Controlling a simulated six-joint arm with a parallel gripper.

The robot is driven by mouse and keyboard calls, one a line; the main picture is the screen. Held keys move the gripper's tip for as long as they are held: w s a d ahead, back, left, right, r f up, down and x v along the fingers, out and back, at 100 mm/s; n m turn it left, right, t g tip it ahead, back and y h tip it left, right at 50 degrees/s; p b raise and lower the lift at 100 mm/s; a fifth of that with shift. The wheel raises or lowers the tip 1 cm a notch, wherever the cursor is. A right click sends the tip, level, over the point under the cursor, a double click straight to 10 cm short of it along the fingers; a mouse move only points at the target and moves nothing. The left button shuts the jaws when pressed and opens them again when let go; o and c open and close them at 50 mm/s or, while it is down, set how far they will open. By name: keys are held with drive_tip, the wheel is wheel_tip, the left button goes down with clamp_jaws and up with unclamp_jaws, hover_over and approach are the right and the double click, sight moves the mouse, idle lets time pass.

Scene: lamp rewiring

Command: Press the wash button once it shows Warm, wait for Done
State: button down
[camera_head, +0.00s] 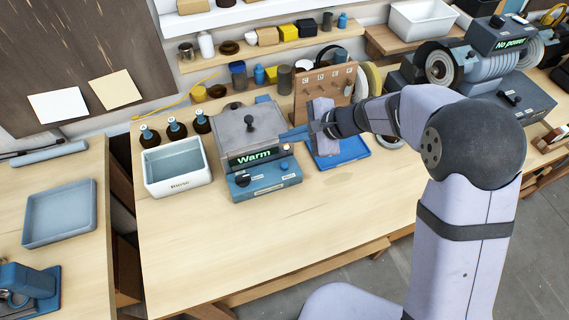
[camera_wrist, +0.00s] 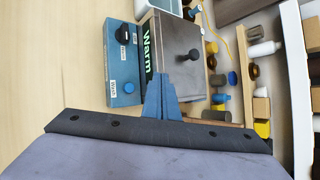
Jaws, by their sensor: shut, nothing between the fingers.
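The washer is a blue and grey machine (camera_head: 262,180) with a closed grey lid (camera_head: 248,128) topped by a black knob. Its display (camera_head: 254,157) reads "Warm"; it also shows in the wrist view (camera_wrist: 147,52). The blue wash button (camera_head: 284,165) is on the front panel, right of a dark dial (camera_head: 243,180). In the wrist view the button (camera_wrist: 130,88) sits beside a "Wash" label. My gripper (camera_head: 284,135) has its blue fingers shut and empty at the washer's right side, away from the button. Its fingertips (camera_wrist: 160,77) overlap the lid's edge in the wrist view; contact is unclear.
A white rinse basin (camera_head: 177,182) stands left of the washer, with several small bottles (camera_head: 174,128) behind. A blue tray (camera_head: 342,152) with a grey cloth lies right, under my arm. A pegboard (camera_head: 325,88) and jars stand behind. The bench front (camera_head: 270,235) is clear.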

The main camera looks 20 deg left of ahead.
drive_tip(key=shift+f, duration=0.1)
drive_tip(key=b, duration=0.6)
hover_over(285, 165)
drive_tip(key=d, duration=0.1)
wheel_tip(285, 165, down, 7)
drive_tip(key=shift+d+f, duration=0.1)
drive_tip(key=shift+f+b, duration=0.5)
drive_tip(key=shift+f, duration=0.25)
drive_tip(key=shift+f, duration=0.15)
idle(1.2)
drive_tip(key=shift+f+b, duration=0.25)
drive_tip(key=shift+b, duration=0.3)
drive_tip(key=shift+f+b, duration=0.45)
drive_tip(key=shift+b, duration=0.1)
idle(0.6)
drive_tip(key=shift+r, duration=0.1)
drive_tip(key=shift+r+p, duration=0.65)
drive_tip(key=shift+r, duration=0.15)
idle(0.3)
